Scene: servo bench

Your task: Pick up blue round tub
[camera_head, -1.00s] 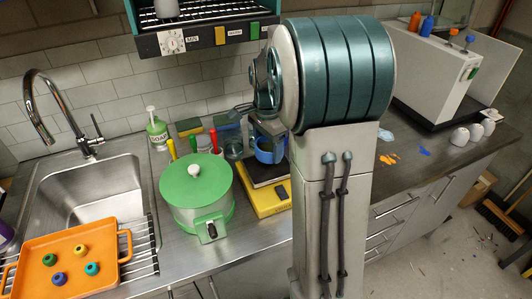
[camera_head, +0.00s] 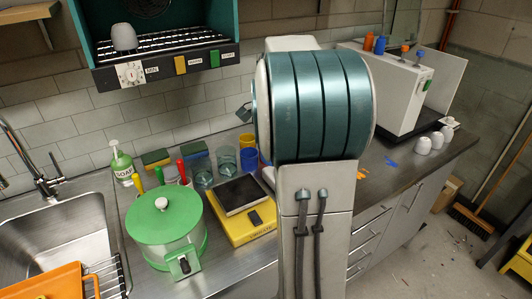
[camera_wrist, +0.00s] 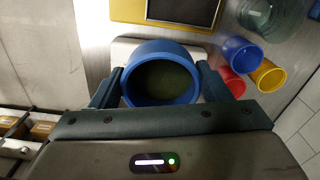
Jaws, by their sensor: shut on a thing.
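The blue round tub (camera_wrist: 162,99) is in the wrist view, seen from above with its dark inside showing. My gripper (camera_wrist: 161,70) has one finger on each side of the tub and is shut on its outside. In the head view my arm hides the tub, and at most a small dark blue-grey piece of the gripper (camera_head: 243,112) shows left of the arm. How high the tub is above the counter I cannot tell.
The yellow scale (camera_head: 249,223) has a bare dark plate. Blue (camera_wrist: 242,54), red (camera_wrist: 232,82) and yellow (camera_wrist: 267,75) cups and a glass jar (camera_wrist: 270,15) stand close by. A green lidded pot (camera_head: 165,228) stands left. A pale flat thing (camera_wrist: 122,48) lies beneath the tub.

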